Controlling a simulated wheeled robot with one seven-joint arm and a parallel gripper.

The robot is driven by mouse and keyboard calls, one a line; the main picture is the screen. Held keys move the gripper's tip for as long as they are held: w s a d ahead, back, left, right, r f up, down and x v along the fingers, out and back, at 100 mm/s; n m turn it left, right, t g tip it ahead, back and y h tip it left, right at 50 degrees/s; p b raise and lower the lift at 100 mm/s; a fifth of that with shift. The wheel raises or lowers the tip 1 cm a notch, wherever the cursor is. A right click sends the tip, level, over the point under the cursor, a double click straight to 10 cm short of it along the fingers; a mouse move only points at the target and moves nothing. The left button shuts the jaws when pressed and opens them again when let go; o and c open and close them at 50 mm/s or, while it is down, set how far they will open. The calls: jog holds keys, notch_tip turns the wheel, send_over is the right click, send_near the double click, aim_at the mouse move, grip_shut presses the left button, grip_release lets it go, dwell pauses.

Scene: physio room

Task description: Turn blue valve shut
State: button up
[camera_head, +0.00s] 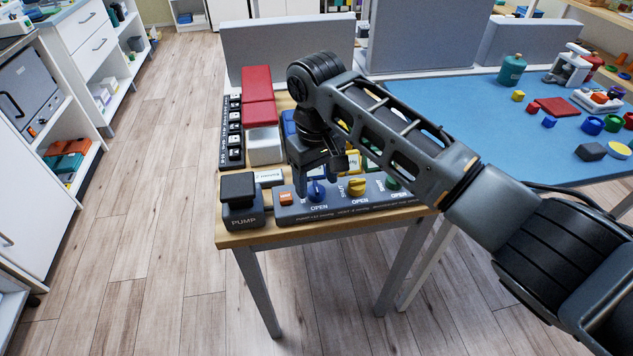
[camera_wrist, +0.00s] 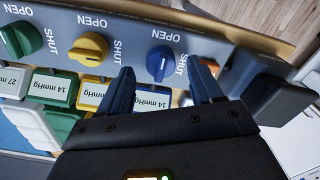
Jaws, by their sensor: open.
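The blue valve (camera_head: 317,191) is a round knob on the front of a grey panel (camera_head: 375,205). In the wrist view the blue valve (camera_wrist: 160,63) has OPEN printed above it and SHUT to its right. Its raised grip looks roughly upright in that picture, toward OPEN. My gripper (camera_head: 318,176) is over the panel at the blue valve, fingers pointing down. In the wrist view my gripper (camera_wrist: 163,74) is open, one finger on each side of the knob, with visible gaps. Whether the fingertips are at knob height I cannot tell.
A yellow valve (camera_wrist: 90,48) and a green valve (camera_wrist: 20,39) sit along the same panel. Labelled gauge blocks (camera_wrist: 150,97) stand behind them. A dark PUMP block (camera_head: 241,200) stands at the panel's left end. A blue-topped table (camera_head: 450,105) with loose objects is at right.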

jog(key=shift+f, duration=0.95)
jog(key=shift+c, duration=0.2)
jog(key=c, duration=1)
